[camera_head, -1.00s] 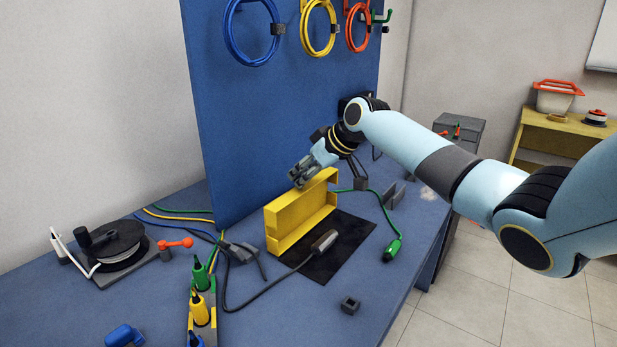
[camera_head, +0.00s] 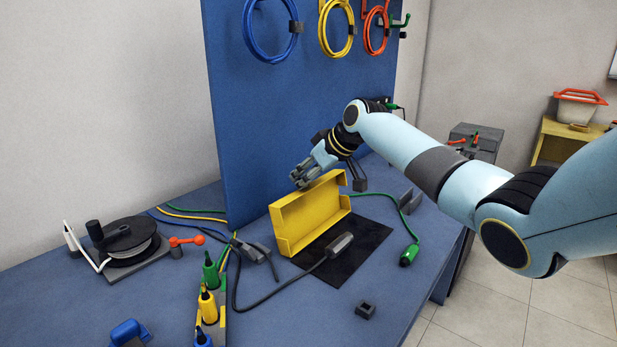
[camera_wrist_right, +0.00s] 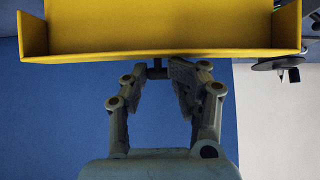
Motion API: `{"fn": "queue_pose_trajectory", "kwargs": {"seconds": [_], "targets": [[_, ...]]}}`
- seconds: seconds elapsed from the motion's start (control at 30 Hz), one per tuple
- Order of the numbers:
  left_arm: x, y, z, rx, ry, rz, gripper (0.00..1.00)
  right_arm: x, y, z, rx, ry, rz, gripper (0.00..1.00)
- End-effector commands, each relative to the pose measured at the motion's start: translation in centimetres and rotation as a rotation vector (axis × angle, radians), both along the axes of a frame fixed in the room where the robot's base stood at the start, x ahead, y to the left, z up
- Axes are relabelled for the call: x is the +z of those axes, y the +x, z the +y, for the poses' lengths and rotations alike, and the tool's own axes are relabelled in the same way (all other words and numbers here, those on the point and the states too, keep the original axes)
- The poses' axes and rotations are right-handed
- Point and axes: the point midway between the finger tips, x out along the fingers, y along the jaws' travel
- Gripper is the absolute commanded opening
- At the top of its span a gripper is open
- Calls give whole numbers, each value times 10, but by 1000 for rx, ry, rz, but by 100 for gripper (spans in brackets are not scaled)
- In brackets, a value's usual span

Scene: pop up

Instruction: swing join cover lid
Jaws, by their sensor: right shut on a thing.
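The yellow cover lid (camera_head: 308,217) is a shallow tray-like piece with raised rims. It stands tilted on its edge at the back of the black mat (camera_head: 350,268), its hollow side facing the camera. My right gripper (camera_head: 303,178) is at its upper edge, shut on it. In the right wrist view the lid (camera_wrist_right: 160,38) spans the top, and the right gripper (camera_wrist_right: 157,80) has its fingers around a small dark piece at the lid's edge. What the lid joins to below is hidden. My left gripper is not in view.
A grey connector (camera_head: 340,244) on a black cable lies on the mat. A green plug (camera_head: 409,255) lies right of it. A cable reel (camera_head: 124,242) and upright green and yellow tools (camera_head: 208,307) stand left. The blue panel (camera_head: 300,110) rises behind. The table's right edge is near.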

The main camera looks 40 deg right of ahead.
Motion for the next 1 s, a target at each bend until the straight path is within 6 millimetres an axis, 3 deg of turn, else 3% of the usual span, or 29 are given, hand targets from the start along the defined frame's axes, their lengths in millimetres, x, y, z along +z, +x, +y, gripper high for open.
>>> {"fn": "queue_pose_trajectory", "kwargs": {"seconds": [0.03, 0.57, 0.6, 0.9, 1.0], "targets": [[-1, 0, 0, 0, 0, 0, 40, -12, -6, 0, 1, 0, 24, 5], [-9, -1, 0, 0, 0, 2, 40, -17, 4, 4, 1, 3, 24, 0], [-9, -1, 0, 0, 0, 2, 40, -17, 4, 4, 1, 3, 24, 25], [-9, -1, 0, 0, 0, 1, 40, -15, 5, 3, 0, 4, 20, 63], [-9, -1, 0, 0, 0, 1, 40, -14, 5, 3, 0, 3, 18, 63]]}}
